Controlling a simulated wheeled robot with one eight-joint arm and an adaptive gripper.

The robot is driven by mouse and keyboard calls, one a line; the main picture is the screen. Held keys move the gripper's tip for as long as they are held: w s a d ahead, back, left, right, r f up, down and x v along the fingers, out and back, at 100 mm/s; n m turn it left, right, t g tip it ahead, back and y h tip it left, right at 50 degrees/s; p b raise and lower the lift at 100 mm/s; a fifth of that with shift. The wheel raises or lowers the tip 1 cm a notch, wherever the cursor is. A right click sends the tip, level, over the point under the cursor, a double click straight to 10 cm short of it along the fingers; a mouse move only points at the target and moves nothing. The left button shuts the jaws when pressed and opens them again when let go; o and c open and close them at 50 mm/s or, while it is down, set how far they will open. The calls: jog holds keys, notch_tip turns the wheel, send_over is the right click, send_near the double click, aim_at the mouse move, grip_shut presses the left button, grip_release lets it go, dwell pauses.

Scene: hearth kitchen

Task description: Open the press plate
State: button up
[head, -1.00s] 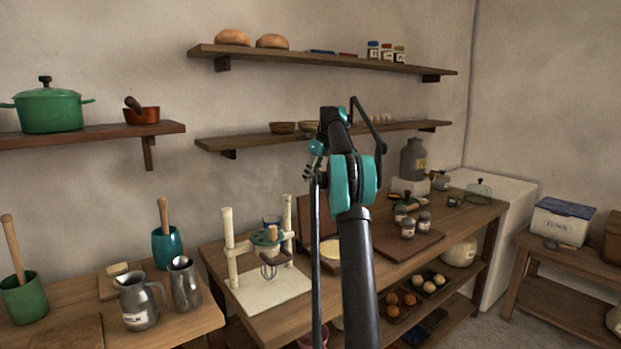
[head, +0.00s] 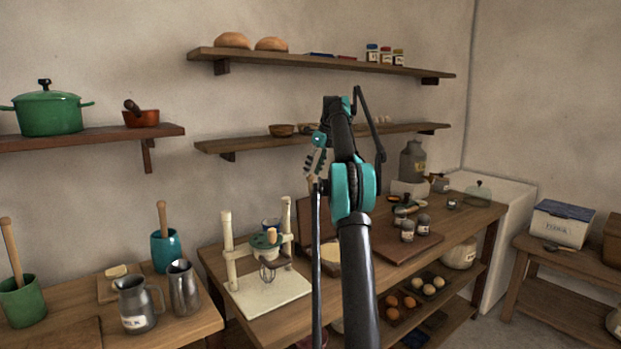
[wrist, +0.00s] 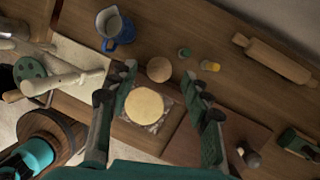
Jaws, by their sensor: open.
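In the wrist view a pale round disc (wrist: 145,106) lies on a squarish speckled plate (wrist: 160,127) set on a brown wooden board (wrist: 135,136). The disc also shows in the head view (head: 331,252), partly behind my arm. In the head view a brown panel (head: 328,228) stands upright behind it, mostly hidden by my arm. I cannot tell for sure which part is the press plate. My gripper (wrist: 160,92) is open and empty, with its fingers framing the disc from above. In the head view my gripper (head: 316,162) is above the counter.
A cream stand with posts (head: 228,247) and a whisk is left of the disc. A blue jug (wrist: 116,28), a small wooden round (wrist: 159,69), small jars (wrist: 209,66) and a rolling pin (wrist: 274,59) lie beyond it. Shelves (head: 300,140) run along the wall.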

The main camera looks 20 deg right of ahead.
jog(key=shift+v, duration=1.4)
jog(key=shift+r, duration=0.1)
jog(key=shift+s, duration=0.1)
